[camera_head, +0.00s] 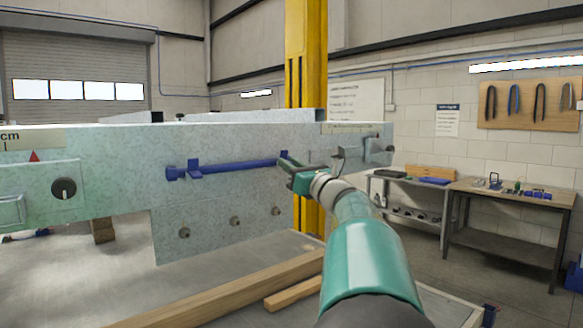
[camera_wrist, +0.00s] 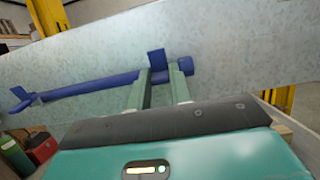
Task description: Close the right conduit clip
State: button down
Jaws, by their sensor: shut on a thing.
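A blue conduit (camera_head: 240,165) runs nearly level along the face of the pale galvanized beam (camera_head: 120,150). It also shows in the wrist view (camera_wrist: 90,87). The right conduit clip (camera_wrist: 156,61) is a blue piece at the conduit's right end, with a flat flap standing up above the tube. In the head view the clip (camera_head: 284,155) is partly hidden by my gripper (camera_head: 291,168). My gripper's two green fingers (camera_wrist: 160,73) straddle the blue clip area and are shut on it, just below the flap.
A black knob (camera_head: 63,188) is on the beam at left. A grey bracket (camera_head: 348,160) sticks out right of my gripper. A yellow post (camera_head: 306,60) stands behind. Timber (camera_head: 240,290) lies below. Workbenches (camera_head: 510,192) stand at right, with open floor between.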

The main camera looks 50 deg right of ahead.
aim_at(285, 153)
notch_tip(285, 153, up, 2)
jog(key=g, duration=0.4)
jog(key=shift+w+r+g+y, duration=0.2)
jog(key=shift+r+g, duration=0.2)
jog(key=shift+g, duration=0.8)
jog(key=shift+w+r+g+y, duration=0.15)
jog(key=shift+r+g, duration=0.2)
jog(key=shift+g, duration=0.85)
jog(key=shift+w+r+g, duration=0.1)
jog(key=shift+r+g, duration=0.05)
jog(key=shift+g, duration=0.15)
